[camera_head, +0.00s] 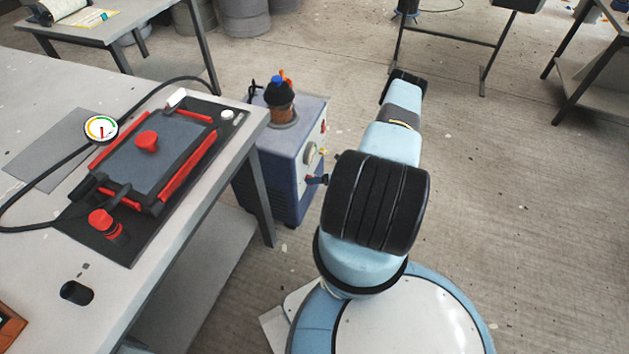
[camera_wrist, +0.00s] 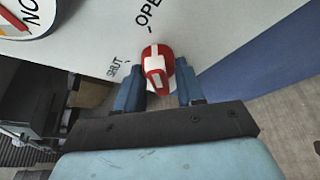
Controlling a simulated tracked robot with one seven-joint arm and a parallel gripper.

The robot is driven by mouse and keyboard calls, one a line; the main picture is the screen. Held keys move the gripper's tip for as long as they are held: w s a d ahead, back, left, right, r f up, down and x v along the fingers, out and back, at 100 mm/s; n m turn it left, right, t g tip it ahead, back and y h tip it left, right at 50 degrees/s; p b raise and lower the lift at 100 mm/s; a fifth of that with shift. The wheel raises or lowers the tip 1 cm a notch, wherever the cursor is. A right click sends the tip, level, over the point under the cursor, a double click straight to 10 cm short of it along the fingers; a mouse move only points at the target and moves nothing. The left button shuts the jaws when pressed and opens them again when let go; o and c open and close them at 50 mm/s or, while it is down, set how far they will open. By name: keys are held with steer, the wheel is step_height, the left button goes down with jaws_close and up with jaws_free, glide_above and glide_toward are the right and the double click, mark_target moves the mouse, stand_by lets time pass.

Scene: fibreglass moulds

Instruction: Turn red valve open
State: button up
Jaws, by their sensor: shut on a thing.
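The red valve (camera_wrist: 155,52), with a white stripe, sits on the pale panel (camera_wrist: 210,30) of a machine in the wrist view. The words SHUT (camera_wrist: 116,68) and OPEN (camera_wrist: 149,11) are printed to its left and above it. My gripper (camera_wrist: 160,74) has its two blue fingers on either side of the valve, closed on its handle. The handle's near end lies between the fingers. In the head view the blue machine (camera_head: 268,170) stands on the floor left of my arm. A small dark blue and red part shows at its right side; my arm hides most of my gripper there.
A grey table (camera_head: 215,215) stands left of the machine, with a black mould (camera_head: 160,155) with red clamps, a round gauge (camera_head: 101,128) and a black hose on it. A dial edge (camera_wrist: 28,15) shows at the panel's upper left.

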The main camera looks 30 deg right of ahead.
steer(key=shift+w+d, duration=0.2)
steer(key=shift+d, duration=0.05)
steer(key=o, duration=1)
steer(key=shift+s+a, duration=0.1)
steer(key=shift+a, duration=0.05)
steer(key=shift+o, duration=0.2)
steer(key=v, duration=1.3)
steer(key=shift+s+d, duration=0.25)
steer(key=shift+d, duration=0.1)
